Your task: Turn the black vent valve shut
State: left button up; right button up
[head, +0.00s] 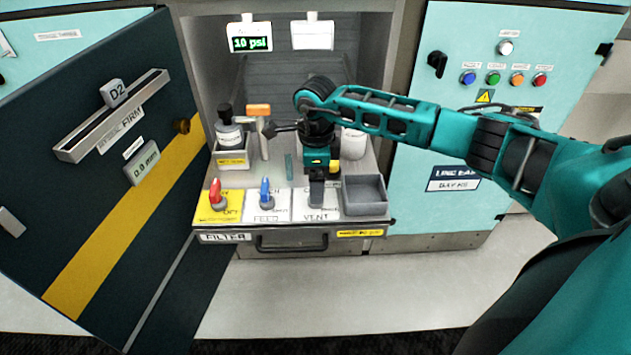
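The vent station is a white plate (318,213) labelled VENT at the front of the pulled-out shelf. My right arm comes in from the right and bends down over this plate. My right gripper (317,183) points down at the plate, where the black vent valve sits. Gripper and valve are both dark and overlap, so the valve is mostly hidden. I cannot tell whether the fingers are closed on the handle or which way the handle points. My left gripper is not in view.
A red valve (216,194) and a blue valve (265,193) stand to the left. A grey tray (365,196) is close on the right. Behind are a bottle (230,137), an orange-topped tool (259,118) and a white jar (353,144). A display (250,42) reads 10 psi. An open dark door (100,190) fills the left.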

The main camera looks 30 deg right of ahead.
jog(key=shift+f, duration=0.55)
jog(key=c, duration=1.1)
